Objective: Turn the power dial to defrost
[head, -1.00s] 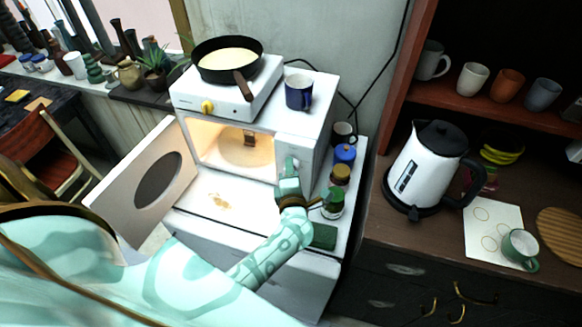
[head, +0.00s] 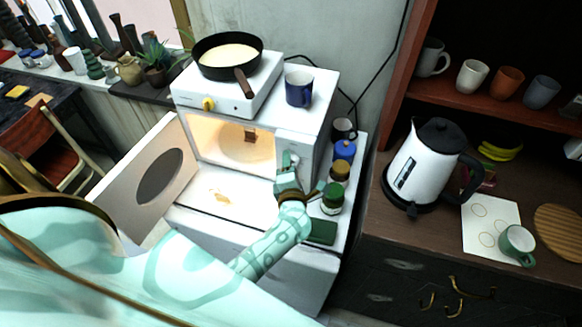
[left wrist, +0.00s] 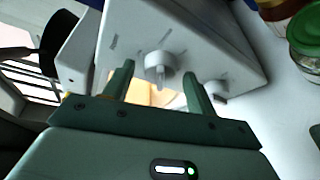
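The white microwave (head: 307,140) stands on a white counter with its door (head: 150,180) open to the left. In the left wrist view its control panel (left wrist: 185,25) carries two white dials. One dial (left wrist: 160,66) is ahead, between the fingers in the picture; the other dial (left wrist: 214,88) lies to the right, partly behind a finger. Their labels are too small to read, so I cannot tell which is power. My left gripper (head: 287,163) is at the panel, fingers open (left wrist: 160,85); I cannot tell whether they touch the dial. My right gripper is not in view.
A hot plate (head: 215,98) with a pan (head: 228,55) and a blue mug (head: 299,90) stand on the microwave. Several jars (head: 333,198) stand close right of my gripper. A kettle (head: 425,165) stands further right.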

